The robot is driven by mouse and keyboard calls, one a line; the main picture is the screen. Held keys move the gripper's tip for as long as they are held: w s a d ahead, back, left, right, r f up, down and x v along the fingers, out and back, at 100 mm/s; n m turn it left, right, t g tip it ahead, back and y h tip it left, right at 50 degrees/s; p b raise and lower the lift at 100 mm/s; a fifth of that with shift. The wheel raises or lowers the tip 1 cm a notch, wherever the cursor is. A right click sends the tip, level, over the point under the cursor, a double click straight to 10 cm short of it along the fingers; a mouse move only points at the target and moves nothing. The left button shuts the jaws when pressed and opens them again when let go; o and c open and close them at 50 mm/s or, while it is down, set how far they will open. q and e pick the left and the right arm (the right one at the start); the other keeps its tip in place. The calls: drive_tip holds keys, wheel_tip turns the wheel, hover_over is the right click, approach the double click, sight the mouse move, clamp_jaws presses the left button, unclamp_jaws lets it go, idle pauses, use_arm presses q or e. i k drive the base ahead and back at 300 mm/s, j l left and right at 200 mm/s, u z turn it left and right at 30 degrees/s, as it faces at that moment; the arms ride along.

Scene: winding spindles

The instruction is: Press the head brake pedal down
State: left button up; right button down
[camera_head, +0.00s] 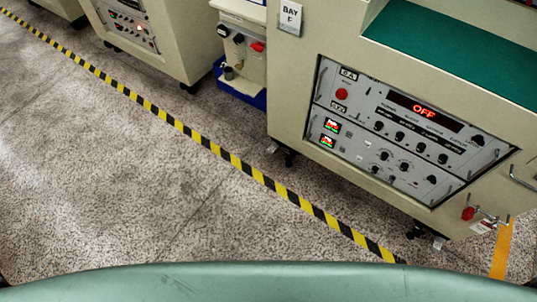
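No part that I can clearly identify as the head brake pedal shows. Small metal pieces show by the casters under the beige cabinet (300,60), one at its left front caster (289,157) and one at its right front caster (414,229); they are too small to tell what they are. The cabinet's control panel (395,140) has a red "OFF" display (411,105), a red button and rows of black knobs. Neither of my grippers is in view.
A yellow-black floor stripe (235,160) runs diagonally before the cabinets. A red padlock (468,213) hangs at lower right. Speckled floor (120,190) at left is clear.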

sight(274, 147)
drive_tip(key=i+j+z, duration=0.1)
drive_tip(key=z, duration=0.25)
drive_tip(key=i+j+z, duration=0.1)
drive_tip(key=z, duration=0.3)
drive_tip(key=i+j+z, duration=0.1)
drive_tip(key=j, duration=0.3)
drive_tip(key=i+j, duration=0.2)
drive_tip(key=j, duration=0.25)
drive_tip(key=i+j+z, duration=0.15)
drive_tip(key=j, duration=0.25)
drive_tip(key=i+j, duration=0.1)
drive_tip(key=j, duration=0.3)
drive_tip(key=i+j+z, duration=0.15)
drive_tip(key=j, duration=0.75)
drive_tip(key=i+z, duration=0.05)
